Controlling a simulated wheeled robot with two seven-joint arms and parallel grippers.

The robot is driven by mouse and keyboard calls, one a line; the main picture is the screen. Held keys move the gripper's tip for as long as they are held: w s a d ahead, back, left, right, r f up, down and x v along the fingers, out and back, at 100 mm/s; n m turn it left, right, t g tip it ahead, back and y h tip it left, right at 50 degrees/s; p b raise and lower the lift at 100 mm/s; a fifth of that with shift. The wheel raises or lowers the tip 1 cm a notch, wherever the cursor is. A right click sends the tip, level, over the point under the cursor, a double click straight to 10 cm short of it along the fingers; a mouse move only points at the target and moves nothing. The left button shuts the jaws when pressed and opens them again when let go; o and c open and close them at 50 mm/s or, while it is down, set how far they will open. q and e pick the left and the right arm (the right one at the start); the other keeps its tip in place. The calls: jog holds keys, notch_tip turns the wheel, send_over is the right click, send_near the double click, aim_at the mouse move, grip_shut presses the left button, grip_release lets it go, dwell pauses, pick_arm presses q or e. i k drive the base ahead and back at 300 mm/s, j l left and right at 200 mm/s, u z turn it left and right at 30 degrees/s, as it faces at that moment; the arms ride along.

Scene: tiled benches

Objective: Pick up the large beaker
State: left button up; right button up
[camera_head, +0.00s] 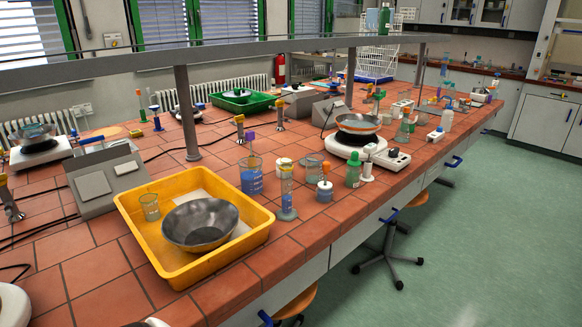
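The largest beaker I can make out holds blue liquid (251,181). It stands upright on the red-tiled bench just behind the right rear part of the yellow tray. A smaller clear beaker (150,208) stands in the left corner of the yellow tray (262,222). Neither of my grippers can be made out in the head view.
A dark metal bowl (200,224) lies in the yellow tray. A measuring cylinder (287,190) stands close right of the blue beaker. A hotplate (345,150) stands farther right. A shelf on posts (187,112) runs above the bench. The front-left tiles are mostly bare.

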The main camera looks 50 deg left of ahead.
aim_at(250, 169)
jog(key=i+l+u, duration=0.1)
jog(key=i+u, duration=0.35)
jog(key=i+l+u, duration=0.2)
jog(key=u, duration=0.3)
jog(key=i+l+u, duration=0.55)
jog(key=l+u, duration=0.2)
jog(key=u, duration=0.2)
